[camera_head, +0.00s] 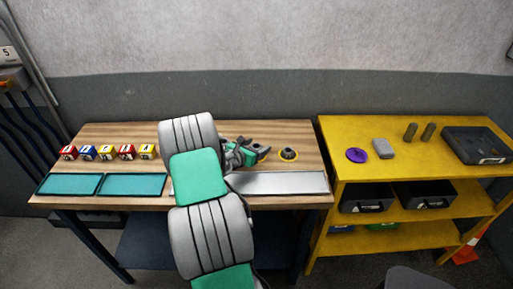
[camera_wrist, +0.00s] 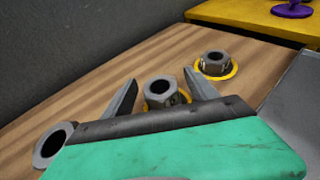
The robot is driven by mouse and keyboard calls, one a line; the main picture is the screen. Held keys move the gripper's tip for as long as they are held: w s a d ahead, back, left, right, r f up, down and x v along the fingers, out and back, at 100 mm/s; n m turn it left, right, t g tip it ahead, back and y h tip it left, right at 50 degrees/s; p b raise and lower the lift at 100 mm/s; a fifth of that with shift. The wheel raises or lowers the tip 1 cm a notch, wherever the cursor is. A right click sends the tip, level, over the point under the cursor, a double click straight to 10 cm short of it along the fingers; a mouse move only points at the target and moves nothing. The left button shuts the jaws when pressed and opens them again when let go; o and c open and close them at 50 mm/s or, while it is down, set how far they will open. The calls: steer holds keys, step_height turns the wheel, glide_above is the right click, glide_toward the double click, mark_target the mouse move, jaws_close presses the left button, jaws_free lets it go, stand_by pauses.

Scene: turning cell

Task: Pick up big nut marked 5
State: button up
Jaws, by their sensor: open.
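Three grey nuts show in the wrist view: a left nut (camera_wrist: 52,146), a middle nut (camera_wrist: 160,88) on a yellow ring, and a right nut (camera_wrist: 213,66) on a yellow ring. The middle and right nuts carry marks too small to read, so I cannot tell which is 5. My gripper (camera_wrist: 160,80) is open and empty, its fingers to either side of the middle nut in the picture; contact cannot be told. In the head view my gripper (camera_head: 262,151) is low over the wooden bench, left of the right nut (camera_head: 288,154). My arm hides the other nuts there.
Several coloured marked blocks (camera_head: 107,152) and two teal trays (camera_head: 73,184) (camera_head: 132,185) are on the bench's left. A grey plate (camera_head: 285,184) lies along its front right. A yellow shelf (camera_head: 350,127) at right bears a purple part (camera_head: 357,155) and a dark case (camera_head: 478,145).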

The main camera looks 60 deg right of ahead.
jaws_close()
stand_by(0.6)
